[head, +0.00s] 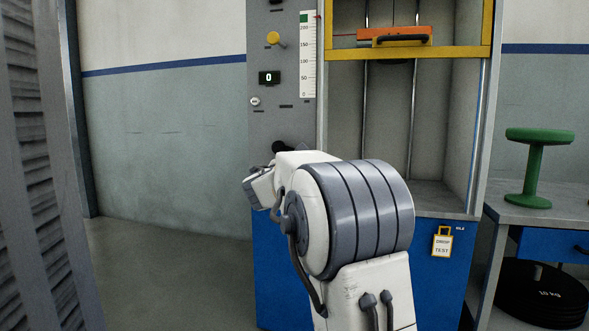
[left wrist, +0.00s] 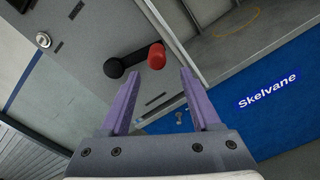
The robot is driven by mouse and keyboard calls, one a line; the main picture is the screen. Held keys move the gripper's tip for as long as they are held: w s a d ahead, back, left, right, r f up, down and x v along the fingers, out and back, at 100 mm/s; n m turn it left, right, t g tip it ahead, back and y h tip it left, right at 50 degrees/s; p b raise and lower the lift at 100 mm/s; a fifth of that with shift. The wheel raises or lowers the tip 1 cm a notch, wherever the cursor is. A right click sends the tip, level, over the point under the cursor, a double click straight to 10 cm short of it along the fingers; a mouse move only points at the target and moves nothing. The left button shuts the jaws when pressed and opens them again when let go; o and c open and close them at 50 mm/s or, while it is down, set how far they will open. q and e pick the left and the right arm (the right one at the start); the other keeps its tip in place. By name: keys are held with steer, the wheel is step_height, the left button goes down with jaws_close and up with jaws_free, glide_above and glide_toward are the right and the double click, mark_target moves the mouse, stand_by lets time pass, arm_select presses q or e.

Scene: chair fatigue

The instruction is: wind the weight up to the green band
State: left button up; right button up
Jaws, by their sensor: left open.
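The orange weight (head: 372,33) hangs high in the test frame, behind a yellow-framed guard with a black handle. A thin red pointer sticks out from its left side, a little below the green band (head: 304,18) at the top of the white scale (head: 307,65). The crank's black hub (left wrist: 113,68) and arm end in a red knob (left wrist: 156,55) in the left wrist view. My left gripper (left wrist: 158,74) is open, its purple fingers pointing at the knob, which shows just beyond and between the tips. In the head view my arm hides most of the crank.
A green stool (head: 537,160) stands on a bench at right, with black weight discs (head: 545,295) below. The floor at left is clear.

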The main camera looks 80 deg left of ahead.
arm_select(q)
steer(key=v, duration=0.3)
stand_by(0.5)
